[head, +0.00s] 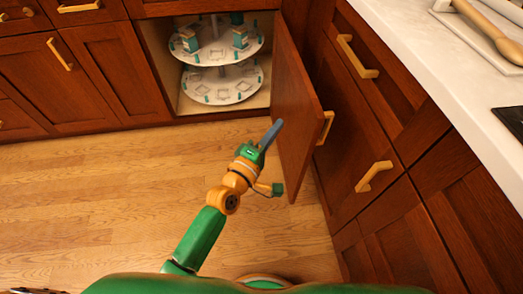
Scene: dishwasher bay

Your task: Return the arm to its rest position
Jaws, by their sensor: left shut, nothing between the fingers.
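My left arm reaches forward from the bottom of the head view, green and orange. Its gripper (270,134) is shut and empty, with grey fingers pointing up and to the right. It is in front of the open cabinet door (297,110), close to its inner face in the picture; I cannot tell whether they touch. My right gripper is not in view.
The open corner cabinet holds a two-tier white turntable (222,90) with several small boxes. Wooden drawers with yellow handles (374,176) line the right side under a white counter (440,50). The wooden floor (100,200) is clear on the left.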

